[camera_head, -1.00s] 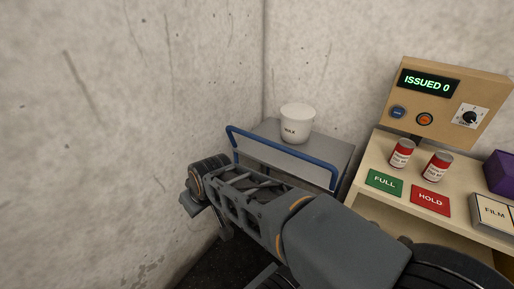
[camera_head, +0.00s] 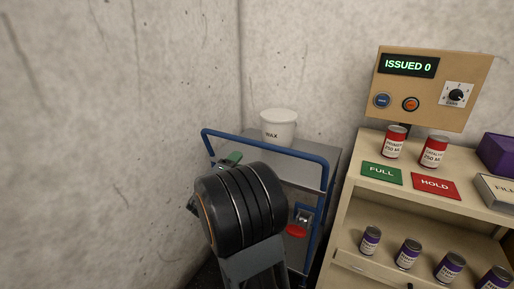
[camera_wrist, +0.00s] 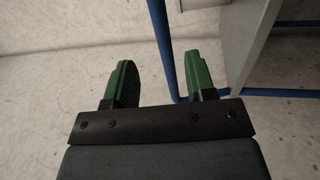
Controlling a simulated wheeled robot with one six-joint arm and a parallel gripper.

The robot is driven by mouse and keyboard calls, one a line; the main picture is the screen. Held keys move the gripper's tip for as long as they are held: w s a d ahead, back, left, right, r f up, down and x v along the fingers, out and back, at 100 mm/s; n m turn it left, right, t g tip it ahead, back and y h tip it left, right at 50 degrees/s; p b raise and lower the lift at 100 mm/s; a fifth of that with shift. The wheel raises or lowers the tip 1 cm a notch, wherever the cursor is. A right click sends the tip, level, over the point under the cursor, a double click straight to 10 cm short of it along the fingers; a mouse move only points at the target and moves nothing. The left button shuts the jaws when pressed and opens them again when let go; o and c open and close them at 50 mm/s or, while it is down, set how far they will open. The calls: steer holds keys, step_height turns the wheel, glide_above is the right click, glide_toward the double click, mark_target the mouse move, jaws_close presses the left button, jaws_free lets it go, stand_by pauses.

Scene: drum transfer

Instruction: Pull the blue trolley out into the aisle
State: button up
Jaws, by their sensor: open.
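The blue trolley (camera_head: 321,190) stands in the corner, with a blue tube frame and a grey top. Its blue handle bar (camera_head: 265,148) runs across the near side. My gripper (camera_wrist: 160,82) is open, its two green fingers apart in the wrist view. A blue tube of the trolley (camera_wrist: 160,40) passes between the fingers in that picture; whether it lies between them in depth I cannot tell. In the head view a green fingertip shows near the handle's left part, and my black wrist hides most of the gripper and the trolley's lower left.
A white WAX tub (camera_head: 279,128) stands on the trolley top. A red part (camera_head: 297,231) shows low on the trolley. To the right is a cream bench (camera_head: 345,215) with red cans, FULL and HOLD plates, and a shelf of purple cans. Concrete walls close the left and back.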

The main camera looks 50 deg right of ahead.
mark_target(253, 145)
steer(key=b+x, duration=0.1)
steer(key=x, duration=1.2)
steer(key=shift+s+d, duration=0.15)
steer(key=shift+d, duration=0.15)
steer(key=shift+c, duration=0.5)
jaws_close()
